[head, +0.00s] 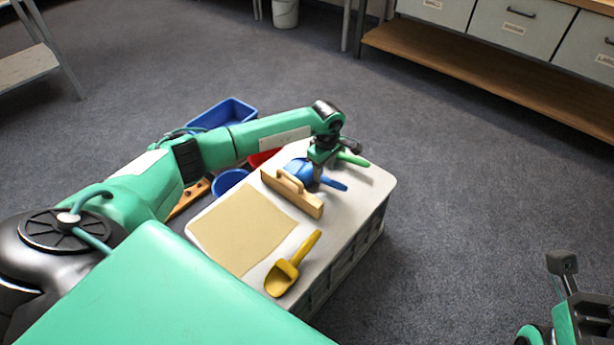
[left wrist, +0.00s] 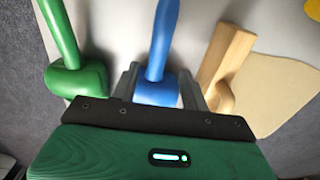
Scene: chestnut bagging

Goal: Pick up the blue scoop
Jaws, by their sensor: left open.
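The blue scoop (head: 299,168) lies on the pale top of a crate-like stand (head: 376,177), its handle pointing right. My left gripper (head: 317,184) is right over it and partly covers it. In the left wrist view the blue scoop (left wrist: 163,40) runs between the two grey fingers of my left gripper (left wrist: 158,86). The fingers are open, one on each side of it; whether they touch it I cannot tell. My right gripper (head: 575,290) is at the lower right edge of the head view, away from the stand; its jaws do not show clearly.
A green scoop (head: 352,158) and a wooden block with a handle (head: 296,194) lie close on either side of the blue scoop. A tan sheet or bag (head: 243,230) and a yellow scoop (head: 292,264) lie nearer. Blue bins (head: 228,112) stand behind my left arm.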

